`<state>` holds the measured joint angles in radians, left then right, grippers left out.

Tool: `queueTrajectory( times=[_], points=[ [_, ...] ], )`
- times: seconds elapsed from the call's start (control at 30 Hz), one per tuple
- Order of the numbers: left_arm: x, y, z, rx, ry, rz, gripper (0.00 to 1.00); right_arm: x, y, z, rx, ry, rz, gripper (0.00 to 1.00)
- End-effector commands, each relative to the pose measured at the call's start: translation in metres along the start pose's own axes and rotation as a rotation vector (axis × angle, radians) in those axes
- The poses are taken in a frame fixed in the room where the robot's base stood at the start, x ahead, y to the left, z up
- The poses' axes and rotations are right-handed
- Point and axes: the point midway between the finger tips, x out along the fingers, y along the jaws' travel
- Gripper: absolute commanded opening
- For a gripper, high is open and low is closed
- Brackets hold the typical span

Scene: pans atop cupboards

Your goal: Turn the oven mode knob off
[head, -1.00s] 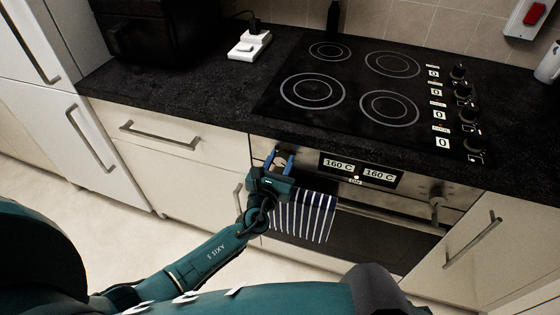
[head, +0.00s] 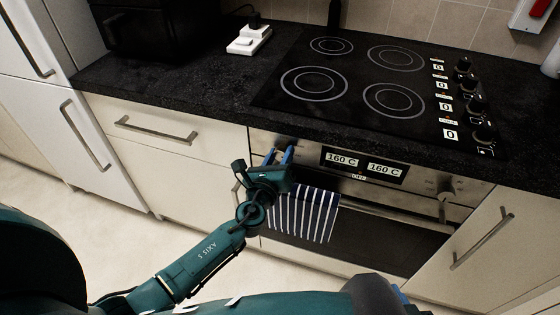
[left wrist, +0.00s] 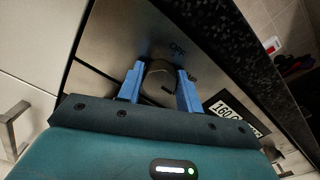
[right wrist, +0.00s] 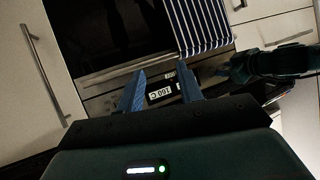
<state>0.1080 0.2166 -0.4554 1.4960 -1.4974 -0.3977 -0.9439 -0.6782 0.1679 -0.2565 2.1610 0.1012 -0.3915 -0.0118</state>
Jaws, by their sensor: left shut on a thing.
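The oven mode knob (left wrist: 158,80) is a round grey knob on the steel oven panel (head: 310,150), at its left end. My left gripper (head: 278,156) is shut on it, with one blue finger on each side in the left wrist view. The knob is mostly hidden by my gripper in the head view. My right gripper (right wrist: 162,85) is open and empty, away from the knob.
A striped towel (head: 305,214) hangs on the oven handle just below my left gripper. Another knob (head: 445,205) sits at the panel's right end. The black hob (head: 345,115) with several knobs is above. White drawers and cupboards flank the oven.

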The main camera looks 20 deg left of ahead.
Motion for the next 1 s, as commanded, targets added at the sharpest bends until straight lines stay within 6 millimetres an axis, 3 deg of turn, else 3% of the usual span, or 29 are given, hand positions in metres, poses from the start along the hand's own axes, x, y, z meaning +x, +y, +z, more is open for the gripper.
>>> queueTrajectory(
  times=[0.47,1.0],
  points=[
    [-0.001,0.002,-0.004,-0.459,0.001,0.001,0.13,0.012,0.0,0.017,0.053,0.027,-0.019,0.36],
    [-0.001,0.003,-0.004,-0.972,0.001,0.002,0.13,0.001,0.007,0.015,0.034,0.098,0.008,0.36]
  ],
)
